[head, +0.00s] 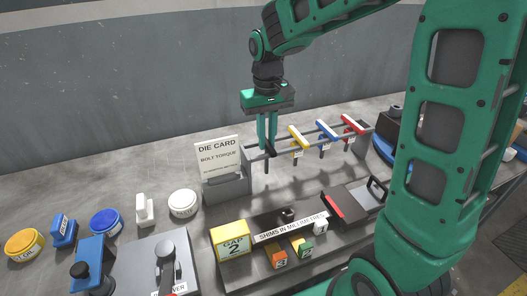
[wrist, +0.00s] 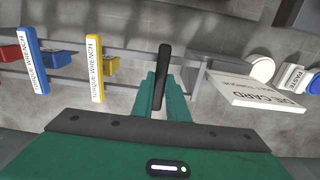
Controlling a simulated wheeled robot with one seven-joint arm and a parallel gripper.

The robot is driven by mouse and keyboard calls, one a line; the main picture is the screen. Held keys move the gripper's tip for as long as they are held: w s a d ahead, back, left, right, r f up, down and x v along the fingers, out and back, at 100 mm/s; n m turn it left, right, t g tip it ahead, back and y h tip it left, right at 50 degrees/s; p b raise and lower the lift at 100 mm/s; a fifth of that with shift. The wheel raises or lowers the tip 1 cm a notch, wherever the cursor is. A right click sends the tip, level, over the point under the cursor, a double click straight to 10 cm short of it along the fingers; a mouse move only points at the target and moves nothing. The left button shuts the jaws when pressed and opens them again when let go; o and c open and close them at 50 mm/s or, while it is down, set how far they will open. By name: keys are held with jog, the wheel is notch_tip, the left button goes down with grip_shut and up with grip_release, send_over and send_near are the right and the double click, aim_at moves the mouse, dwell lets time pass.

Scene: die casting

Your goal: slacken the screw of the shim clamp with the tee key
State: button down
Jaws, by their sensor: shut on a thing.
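My gripper (head: 267,138) is shut on a black bar-shaped handle at the left end of the tool rack; this looks like the tee key (wrist: 162,75). The black bar stands out between the green fingers in the wrist view, and its lower part is hidden. The shim station (head: 290,228), labelled "SHIMS IN MILLIMETRES", lies in front of the rack, well below and apart from my gripper. A small dark knob (head: 287,214) sits behind its label; I cannot tell whether it is the screw of the shim clamp.
The tool rack (wrist: 125,52) holds yellow (head: 298,138), blue (head: 326,131) and red (head: 352,124) wrenches close to the right of my gripper. A die card (head: 217,157) stands at its left. Gap and shim blocks (head: 231,240) stand in front.

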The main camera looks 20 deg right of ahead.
notch_tip(320, 180, up, 12)
dwell(1.4)
dwell(0.4)
